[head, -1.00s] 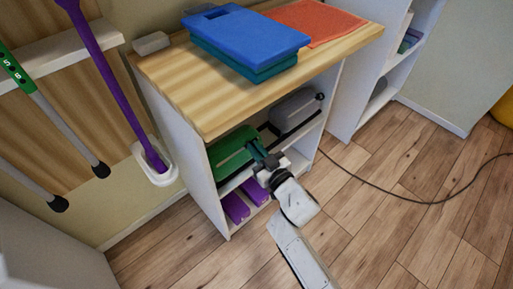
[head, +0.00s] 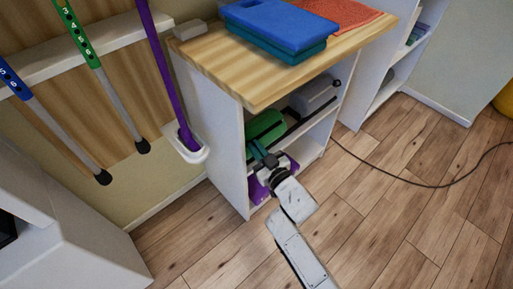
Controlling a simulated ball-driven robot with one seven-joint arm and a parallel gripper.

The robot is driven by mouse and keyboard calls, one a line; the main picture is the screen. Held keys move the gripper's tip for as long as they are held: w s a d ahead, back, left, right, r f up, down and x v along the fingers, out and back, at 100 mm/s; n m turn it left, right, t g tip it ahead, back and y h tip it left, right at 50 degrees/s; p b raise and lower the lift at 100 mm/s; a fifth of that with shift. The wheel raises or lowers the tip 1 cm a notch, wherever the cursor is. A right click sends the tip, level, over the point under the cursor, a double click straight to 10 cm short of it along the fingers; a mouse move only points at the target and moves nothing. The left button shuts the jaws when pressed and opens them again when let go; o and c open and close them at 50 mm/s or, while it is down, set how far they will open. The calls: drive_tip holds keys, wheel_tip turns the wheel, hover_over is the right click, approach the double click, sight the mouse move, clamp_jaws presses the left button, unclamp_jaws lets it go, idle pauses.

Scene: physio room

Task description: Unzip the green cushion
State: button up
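The green cushion (head: 265,124) lies on the upper shelf of the open wooden-topped cabinet (head: 236,165), at its left end. A dark strip runs along the front of the shelf beside it. My gripper (head: 262,153) is at the cushion's front edge, pointing into the shelf. Its fingers are small and dark against the cushion, and I cannot tell whether they are open or shut on a zip pull. No zip can be made out.
A grey roll (head: 313,95) lies right of the cushion. Purple blocks (head: 258,188) sit on the shelf below. Blue and teal blocks (head: 275,25) and an orange towel (head: 330,12) lie on top. Canes hang at left. A cable (head: 400,180) crosses the otherwise clear floor at right.

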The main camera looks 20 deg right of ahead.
drive_tip(key=o, duration=0.4)
drive_tip(key=shift+a+f, duration=0.1)
drive_tip(key=shift+o, duration=0.3)
drive_tip(key=s+d+p, duration=0.1)
drive_tip(key=s+p, duration=0.2)
drive_tip(key=s, duration=0.7)
drive_tip(key=shift+s+d, duration=0.35)
